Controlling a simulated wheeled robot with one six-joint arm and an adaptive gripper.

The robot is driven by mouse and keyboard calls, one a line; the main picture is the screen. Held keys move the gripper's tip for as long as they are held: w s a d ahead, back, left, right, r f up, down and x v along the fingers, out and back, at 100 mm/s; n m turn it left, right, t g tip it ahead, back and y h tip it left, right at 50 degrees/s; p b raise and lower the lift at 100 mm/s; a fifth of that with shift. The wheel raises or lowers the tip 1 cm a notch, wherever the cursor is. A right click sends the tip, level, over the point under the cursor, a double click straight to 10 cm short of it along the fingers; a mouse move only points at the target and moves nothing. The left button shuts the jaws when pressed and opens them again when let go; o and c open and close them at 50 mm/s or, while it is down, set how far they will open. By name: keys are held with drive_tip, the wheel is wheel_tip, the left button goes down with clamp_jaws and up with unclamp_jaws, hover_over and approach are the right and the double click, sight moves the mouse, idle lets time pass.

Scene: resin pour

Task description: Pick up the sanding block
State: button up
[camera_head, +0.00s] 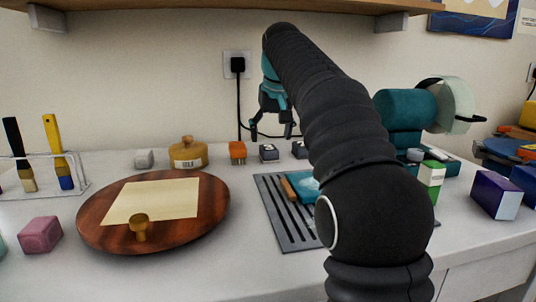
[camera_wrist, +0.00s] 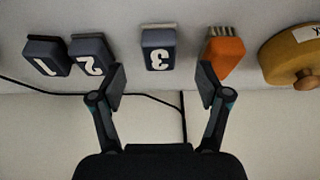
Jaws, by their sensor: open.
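Several dark blocks with white numbers and a thin lighter layer on one side look like sanding blocks; I cannot tell which one is meant. In the wrist view the block marked 3 (camera_wrist: 158,48) lies beyond the gap between my fingers, with block 2 (camera_wrist: 88,54) and block 1 (camera_wrist: 46,55) to its left. The head view shows two dark blocks, one (camera_head: 268,152) next to the orange brush and one (camera_head: 300,149) beside my arm. My gripper (camera_head: 272,130) is open and empty above the counter's back, near the wall; its fingers also show in the wrist view (camera_wrist: 163,84).
An orange brush (camera_head: 237,152) and a lidded yellow pot (camera_head: 188,153) stand left of the blocks. A round wooden board (camera_head: 95,215) is front left. A slatted grey mat (camera_head: 280,216) lies in the middle. A black cord (camera_head: 239,105) hangs behind my gripper.

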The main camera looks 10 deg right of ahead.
sight(270, 149)
drive_tip(key=shift+b+x, duration=0.3)
drive_tip(key=shift+x, duration=2.55)
drive_tip(key=shift+s, duration=0.1)
drive_tip(key=c, duration=1.2)
drive_tip(key=shift+c, duration=0.2)
drive_tip(key=shift+r+p, duration=0.3)
drive_tip(key=shift+r, duration=1.15)
drive_tip(key=s+d+r, duration=0.8)
drive_tip(key=shift+d, duration=0.35)
